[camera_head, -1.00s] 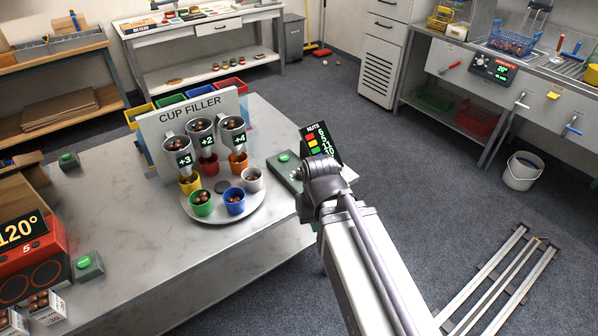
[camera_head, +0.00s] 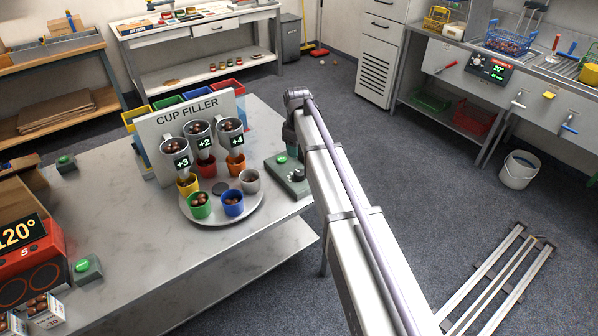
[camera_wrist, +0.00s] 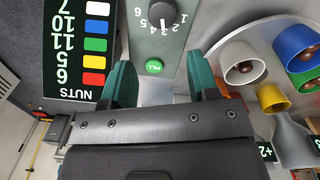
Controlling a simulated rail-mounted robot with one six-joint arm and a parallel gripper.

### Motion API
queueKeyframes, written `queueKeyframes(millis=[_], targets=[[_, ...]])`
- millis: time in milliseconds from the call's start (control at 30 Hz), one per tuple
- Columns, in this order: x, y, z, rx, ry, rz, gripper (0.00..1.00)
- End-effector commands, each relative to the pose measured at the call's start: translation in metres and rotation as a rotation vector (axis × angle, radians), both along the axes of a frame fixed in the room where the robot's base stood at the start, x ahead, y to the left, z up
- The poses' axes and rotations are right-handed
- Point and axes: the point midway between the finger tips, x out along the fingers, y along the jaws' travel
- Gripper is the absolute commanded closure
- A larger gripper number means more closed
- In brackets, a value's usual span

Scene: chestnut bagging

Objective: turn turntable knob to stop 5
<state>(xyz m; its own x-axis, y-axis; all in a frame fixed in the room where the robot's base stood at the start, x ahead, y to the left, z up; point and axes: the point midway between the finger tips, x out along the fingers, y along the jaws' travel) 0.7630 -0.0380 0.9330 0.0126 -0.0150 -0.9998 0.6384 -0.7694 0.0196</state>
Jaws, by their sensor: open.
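The turntable knob (camera_wrist: 162,14) is a dark round dial on a grey control box, with numbers around it, upside down at the top of the wrist view. A white mark shows on its lower side; which number it points at is unclear. A green FILL button (camera_wrist: 154,66) sits below it on the same box. My gripper (camera_wrist: 161,62) is open and empty, its two green fingers spread either side of the button, with the knob beyond the fingertips. In the head view the control box (camera_head: 287,176) stands right of the turntable (camera_head: 222,219), beside my arm.
The turntable carries several coloured cups under the CUP FILLER panel (camera_head: 190,112) with its hoppers. A black NUTS board (camera_wrist: 75,45) stands beside the control box in the wrist view. The bench top (camera_head: 120,210) is clear at front left of the turntable.

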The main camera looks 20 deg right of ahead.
Motion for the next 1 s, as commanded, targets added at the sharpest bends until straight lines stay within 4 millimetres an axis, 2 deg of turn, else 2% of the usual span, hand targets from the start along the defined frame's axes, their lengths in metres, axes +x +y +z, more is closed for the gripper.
queueKeyframes(millis=[133, 267, 367, 600, 700, 800, 1000], targets=[[-0.005, 0.0, -0.001, -0.001, 0.001, 0.054, 0.33], [-0.005, 0.0, -0.01, -0.001, 0.001, 0.052, 0.33], [-0.005, 0.0, -0.027, -0.001, 0.001, 0.051, 0.33], [-0.005, -0.001, -0.085, -0.001, 0.001, 0.049, 0.33], [-0.004, -0.001, -0.103, -0.001, 0.001, 0.049, 0.33], [-0.004, -0.001, -0.111, -0.001, 0.001, 0.049, 0.33], [-0.004, -0.001, -0.108, -0.001, 0.001, 0.049, 0.33]])
